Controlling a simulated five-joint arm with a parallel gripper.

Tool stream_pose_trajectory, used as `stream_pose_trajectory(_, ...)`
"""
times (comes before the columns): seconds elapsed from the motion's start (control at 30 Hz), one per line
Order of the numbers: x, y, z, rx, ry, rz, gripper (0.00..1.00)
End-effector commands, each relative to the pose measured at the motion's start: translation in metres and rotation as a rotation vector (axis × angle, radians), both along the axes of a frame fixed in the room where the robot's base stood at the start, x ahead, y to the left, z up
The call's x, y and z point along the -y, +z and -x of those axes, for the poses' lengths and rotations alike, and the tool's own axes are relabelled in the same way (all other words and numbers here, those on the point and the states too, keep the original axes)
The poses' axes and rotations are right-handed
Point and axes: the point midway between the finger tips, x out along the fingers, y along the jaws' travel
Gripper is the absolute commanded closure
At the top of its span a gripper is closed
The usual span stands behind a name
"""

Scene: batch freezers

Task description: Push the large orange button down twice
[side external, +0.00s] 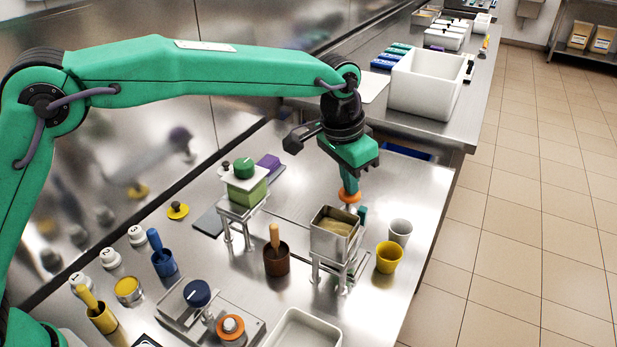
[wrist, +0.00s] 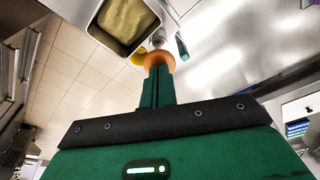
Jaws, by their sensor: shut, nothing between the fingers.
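A large round orange button (side external: 349,197) stands just behind the open steel hopper (side external: 334,228). It also shows in the wrist view (wrist: 158,60), at the end of my fingers. My gripper (side external: 350,184) points down with its fingers shut and empty. The fingertips are right over the button and appear to meet its top; I cannot tell whether it is pressed down. A second, smaller orange ring with a white centre (side external: 231,328) is at the front of the table, well away from my gripper.
The steel hopper stands on legs close beside my fingers. A yellow cup (side external: 389,257) and a grey cup (side external: 400,231) stand to its right. A brown pot (side external: 277,262) with a wooden handle and a green-knobbed press (side external: 245,185) stand to its left.

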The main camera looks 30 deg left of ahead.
Motion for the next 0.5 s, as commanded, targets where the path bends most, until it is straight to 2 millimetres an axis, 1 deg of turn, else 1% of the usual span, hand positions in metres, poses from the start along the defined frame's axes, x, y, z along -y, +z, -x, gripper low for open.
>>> stream_pose_trajectory(0.5,0.0,0.02,0.0,0.001,0.0,0.001,1.0)
